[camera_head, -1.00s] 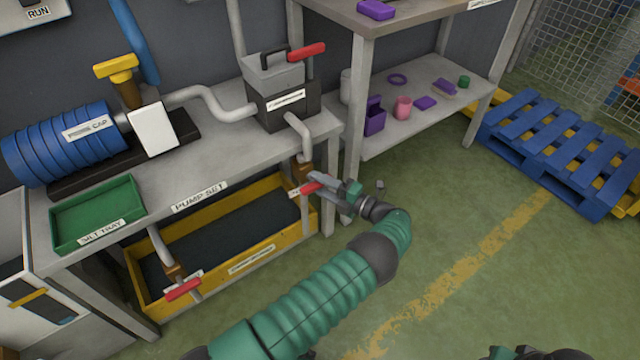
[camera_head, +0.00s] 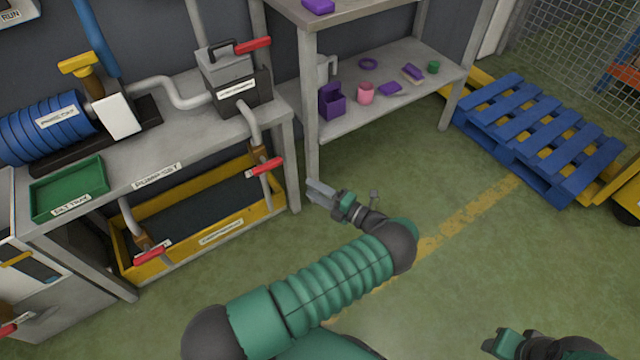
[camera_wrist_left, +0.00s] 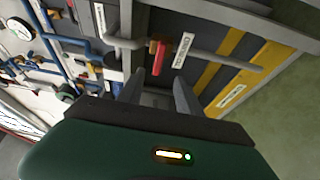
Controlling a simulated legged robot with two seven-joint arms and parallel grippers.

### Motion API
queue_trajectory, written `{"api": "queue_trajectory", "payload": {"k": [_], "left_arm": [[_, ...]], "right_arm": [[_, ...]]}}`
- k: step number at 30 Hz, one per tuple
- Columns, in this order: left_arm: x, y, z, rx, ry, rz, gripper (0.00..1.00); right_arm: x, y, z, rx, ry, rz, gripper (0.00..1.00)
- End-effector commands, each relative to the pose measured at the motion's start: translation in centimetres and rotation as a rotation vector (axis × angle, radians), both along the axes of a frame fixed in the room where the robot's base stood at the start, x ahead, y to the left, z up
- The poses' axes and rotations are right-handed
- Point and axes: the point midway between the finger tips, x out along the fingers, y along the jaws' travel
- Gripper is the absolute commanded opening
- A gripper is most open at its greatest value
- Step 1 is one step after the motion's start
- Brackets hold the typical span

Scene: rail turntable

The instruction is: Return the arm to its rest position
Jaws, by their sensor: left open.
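My left arm (camera_head: 330,279) is green and grey and reaches in from the bottom of the head view. Its gripper (camera_head: 318,192) is open and empty, just right of the pump bench's front right leg, over the floor. In the left wrist view its two fingers (camera_wrist_left: 158,92) stand apart with nothing between them. A red-handled valve (camera_head: 265,168) on the pipe lies to its left, apart from it. The valve's red handle also shows beyond the fingers in the wrist view (camera_wrist_left: 159,58). Part of my right gripper (camera_head: 503,345) shows at the bottom right; its jaws are unclear.
The pump bench (camera_head: 143,203) stands at left with a green tray (camera_head: 68,188) and a yellow-edged bin (camera_head: 205,243) below. A shelf (camera_head: 395,111) with small purple and pink items is behind. A blue pallet (camera_head: 540,135) lies at right. The green floor between is clear.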

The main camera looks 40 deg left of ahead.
Motion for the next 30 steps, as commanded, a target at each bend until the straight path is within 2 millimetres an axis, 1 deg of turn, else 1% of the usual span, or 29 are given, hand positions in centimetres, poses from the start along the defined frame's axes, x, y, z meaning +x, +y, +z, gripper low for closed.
{"api": "queue_trajectory", "payload": {"k": [11, 14, 17, 18, 20, 21, 23, 24, 25, 27, 30], "left_arm": [[0.0, -0.1, 0.1, 0.003, 0.000, 0.001, 0.42], [-0.5, 0.1, 0.3, -0.037, -0.057, 0.034, 0.42], [-2.4, 0.3, 0.8, -0.171, -0.265, 0.152, 0.42], [-3.6, 0.1, 0.9, -0.244, -0.394, 0.232, 0.42], [-5.6, -0.9, 1.1, -0.354, -0.619, 0.380, 0.42], [-6.9, -2.0, 1.4, -0.418, -0.777, 0.494, 0.42], [-8.5, -4.1, 1.9, -0.494, -1.012, 0.675, 0.42], [-9.4, -5.6, 2.5, -0.529, -1.166, 0.803, 0.42], [-10.0, -6.9, 3.0, -0.548, -1.277, 0.901, 0.42], [-11.3, -9.6, 4.5, -0.565, -1.518, 1.135, 0.42], [-12.6, -12.8, 6.6, -0.539, -1.795, 1.444, 0.42]], "right_arm": [[0.0, 0.0, 0.0, 0.000, 0.000, 0.000, 0.42], [0.0, 0.0, 0.0, 0.000, 0.000, 0.000, 0.42], [0.0, 0.0, 0.0, 0.000, 0.000, 0.000, 0.42], [0.0, 0.0, 0.0, 0.000, 0.000, 0.000, 0.42], [0.0, 0.0, 0.0, 0.000, 0.000, 0.000, 0.42], [0.0, 0.0, 0.0, 0.000, 0.000, 0.000, 0.42], [0.0, 0.0, 0.0, 0.000, 0.000, 0.000, 0.42], [0.0, 0.0, 0.0, 0.000, 0.000, 0.000, 0.42], [0.0, 0.0, -0.1, 0.000, 0.000, 0.000, 0.42], [0.0, 0.0, -0.1, 0.000, 0.000, 0.000, 0.42], [0.0, 0.0, -0.1, 0.000, 0.000, 0.000, 0.42]]}}
